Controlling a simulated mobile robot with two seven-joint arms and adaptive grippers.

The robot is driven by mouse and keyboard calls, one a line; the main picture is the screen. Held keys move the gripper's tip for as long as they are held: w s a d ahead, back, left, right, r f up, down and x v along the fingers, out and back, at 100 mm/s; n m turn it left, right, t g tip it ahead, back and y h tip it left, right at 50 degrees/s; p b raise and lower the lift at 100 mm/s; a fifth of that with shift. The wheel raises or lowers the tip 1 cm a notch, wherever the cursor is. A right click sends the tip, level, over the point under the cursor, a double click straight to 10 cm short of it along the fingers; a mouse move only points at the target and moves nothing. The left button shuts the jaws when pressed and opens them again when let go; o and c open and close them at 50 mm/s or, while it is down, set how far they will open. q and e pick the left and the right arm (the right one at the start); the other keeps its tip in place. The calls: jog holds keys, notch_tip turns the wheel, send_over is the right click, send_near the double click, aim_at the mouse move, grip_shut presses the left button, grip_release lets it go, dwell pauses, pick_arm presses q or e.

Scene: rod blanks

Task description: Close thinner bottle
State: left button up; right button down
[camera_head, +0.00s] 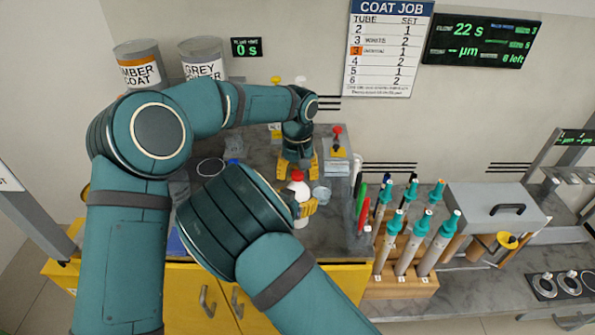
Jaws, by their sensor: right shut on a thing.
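A white bottle with a red top (299,188), which looks like the thinner bottle, stands near the front of the grey bench. I cannot tell how firmly the red top sits on it. My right gripper (304,209) is at the bottle's body, its yellow fingers shut on it; my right wrist hides part of the grip. My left gripper (298,168) points down just behind the bottle, above the bench.
A small grey cup (321,194) stands just right of the bottle. A wooden rack (400,284) of teal-tipped rods and a grey lidded box (497,210) are farther right. Paint cans (139,68) stand at the back left. A red-knobbed device (338,145) is behind the cup.

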pick_arm(q)
grip_shut()
jog(key=m, duration=0.6)
jog(key=shift+o, duration=1.3)
grip_release()
notch_tip(320, 180, up, 12)
